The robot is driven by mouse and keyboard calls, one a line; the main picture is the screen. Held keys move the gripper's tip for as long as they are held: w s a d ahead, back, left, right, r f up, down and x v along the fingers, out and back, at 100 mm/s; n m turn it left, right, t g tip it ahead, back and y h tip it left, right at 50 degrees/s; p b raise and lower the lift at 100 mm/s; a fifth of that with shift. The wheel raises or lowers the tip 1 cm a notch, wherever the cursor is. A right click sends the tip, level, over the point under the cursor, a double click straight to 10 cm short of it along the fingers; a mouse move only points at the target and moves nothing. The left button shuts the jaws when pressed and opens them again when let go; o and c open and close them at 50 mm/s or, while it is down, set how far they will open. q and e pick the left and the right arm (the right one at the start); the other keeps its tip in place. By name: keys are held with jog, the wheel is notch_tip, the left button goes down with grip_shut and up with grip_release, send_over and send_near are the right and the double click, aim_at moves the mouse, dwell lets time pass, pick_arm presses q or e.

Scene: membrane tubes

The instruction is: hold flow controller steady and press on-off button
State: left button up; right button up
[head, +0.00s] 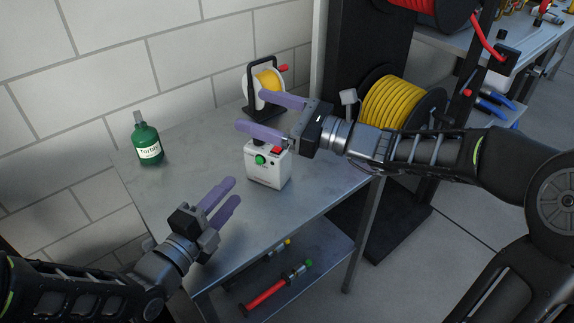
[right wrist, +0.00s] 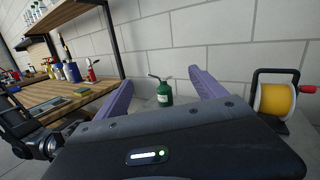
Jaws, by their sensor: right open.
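The flow controller, a white box (head: 268,173), stands upright on the grey metal table in the head view. It has a round green button (head: 260,160) on its front and a red part (head: 277,150) at its top edge; I cannot tell which is the on-off button. My right gripper (head: 251,110) is open and empty, its purple fingers over and behind the box's top, partly hiding it. The box is not visible in the right wrist view.
A green bottle (head: 148,143) stands at the table's left; it also shows in the right wrist view (right wrist: 164,94). A yellow-wound reel (head: 267,83) is behind the box. Large spools (head: 392,103) stand right. A lower shelf holds a red tool (head: 265,296).

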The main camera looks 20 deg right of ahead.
aim_at(286, 166)
jog(key=d+f, duration=0.1)
jog(key=f, duration=0.4)
jog(key=d+f+m+h, duration=0.1)
jog(key=d+f, duration=0.1)
jog(key=f, duration=0.4)
jog(key=d+f+m+h, duration=0.1)
jog(key=d+f, duration=0.1)
jog(key=f, duration=0.3)
jog(key=shift+w+d+f+t, duration=0.15)
jog(key=shift+w+t, duration=0.1)
jog(key=shift+t, duration=0.15)
jog(key=shift+x, duration=3.95)
jog(key=shift+c, duration=0.6)
jog(key=c, duration=1.6)
pick_arm(q)
grip_shut()
pick_arm(e)
grip_shut()
